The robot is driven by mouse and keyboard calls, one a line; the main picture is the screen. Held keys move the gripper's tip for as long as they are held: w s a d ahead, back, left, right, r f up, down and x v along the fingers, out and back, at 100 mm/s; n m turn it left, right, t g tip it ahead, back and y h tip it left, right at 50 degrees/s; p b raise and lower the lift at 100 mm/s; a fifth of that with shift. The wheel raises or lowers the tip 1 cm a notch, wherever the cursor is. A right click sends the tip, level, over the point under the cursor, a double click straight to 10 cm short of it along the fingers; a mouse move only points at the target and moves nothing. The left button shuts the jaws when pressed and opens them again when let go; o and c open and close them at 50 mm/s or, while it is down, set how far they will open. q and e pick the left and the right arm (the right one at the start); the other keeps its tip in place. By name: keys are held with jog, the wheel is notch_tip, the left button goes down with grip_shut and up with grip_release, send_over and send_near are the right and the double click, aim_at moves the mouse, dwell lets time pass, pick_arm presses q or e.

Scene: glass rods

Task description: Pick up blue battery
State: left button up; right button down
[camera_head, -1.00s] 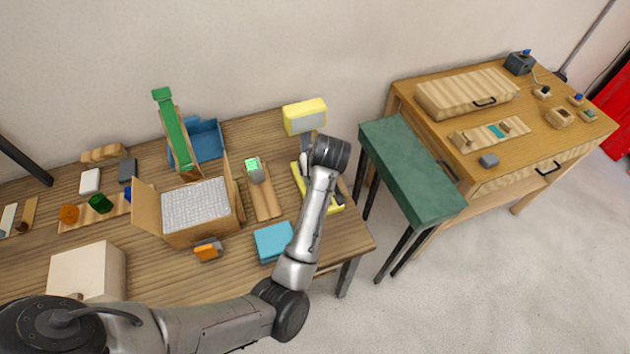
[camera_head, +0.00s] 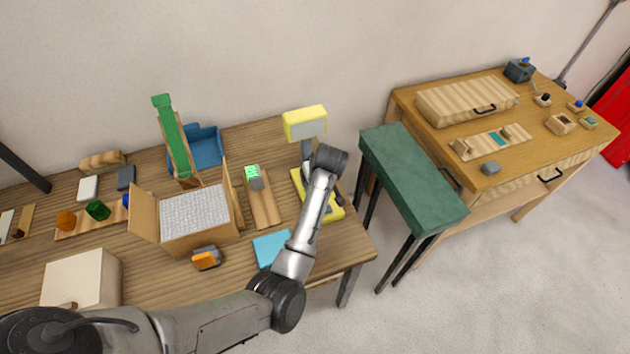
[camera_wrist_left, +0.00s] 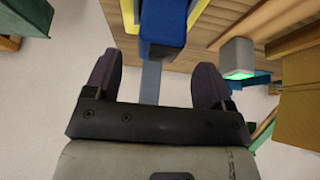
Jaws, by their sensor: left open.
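A blue block (camera_wrist_left: 165,24), likely the blue battery, is at the top of the left wrist view inside a yellow frame (camera_wrist_left: 204,10). It lies ahead of my left gripper (camera_wrist_left: 156,70). The two dark fingers are wide apart, with a grey strip (camera_wrist_left: 151,84) showing between them below the block. I see no contact between fingers and block. In the head view my left arm's wrist hides part of the yellow base (camera_head: 334,212) on the table; the blue block cannot be made out there. My right gripper is out of view.
The wooden table (camera_head: 150,285) holds a yellow box-like head (camera_head: 305,123), an open carton (camera_head: 200,240), a light-blue pad (camera_head: 270,248) and a wooden strip (camera_head: 264,210) with a green-topped grey piece. A green stool (camera_head: 410,175) stands to the right.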

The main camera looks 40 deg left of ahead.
pick_arm(q)
jog(key=shift+x, duration=2.35)
jog(key=shift+d, duration=0.15)
jog(key=c, duration=1.2)
